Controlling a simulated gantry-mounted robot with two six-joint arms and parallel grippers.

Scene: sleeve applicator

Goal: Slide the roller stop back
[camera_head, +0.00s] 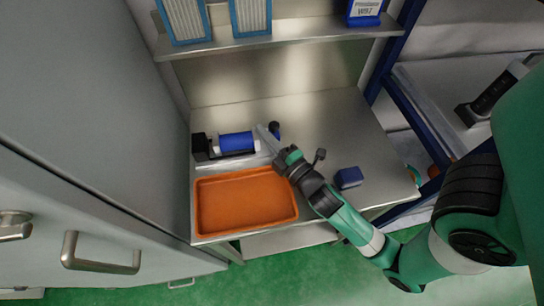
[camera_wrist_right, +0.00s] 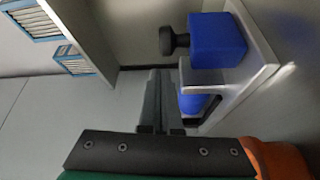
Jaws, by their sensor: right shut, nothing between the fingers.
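The roller stop (camera_head: 276,134) looks like a small blue block with a black knob and is partly hidden behind my gripper in the head view. In the right wrist view the stop (camera_wrist_right: 218,42) stands large at the upper right on a grey plate, its knob pointing left. The blue roller (camera_head: 236,142) lies to the left of it; part of it (camera_wrist_right: 193,101) shows beside my fingers. My right gripper (camera_head: 262,130) is shut and empty between roller and stop; its fingertips (camera_wrist_right: 160,73) appear just below the knob. I cannot tell whether they touch the stop. My left gripper is out of view.
An orange tray (camera_head: 198,226) sits in front of the applicator. A blue box (camera_head: 348,178) lies to the right on the metal bench (camera_head: 345,125). A shelf (camera_head: 290,36) with boxes hangs above, and a grey cabinet (camera_head: 85,120) stands at the left.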

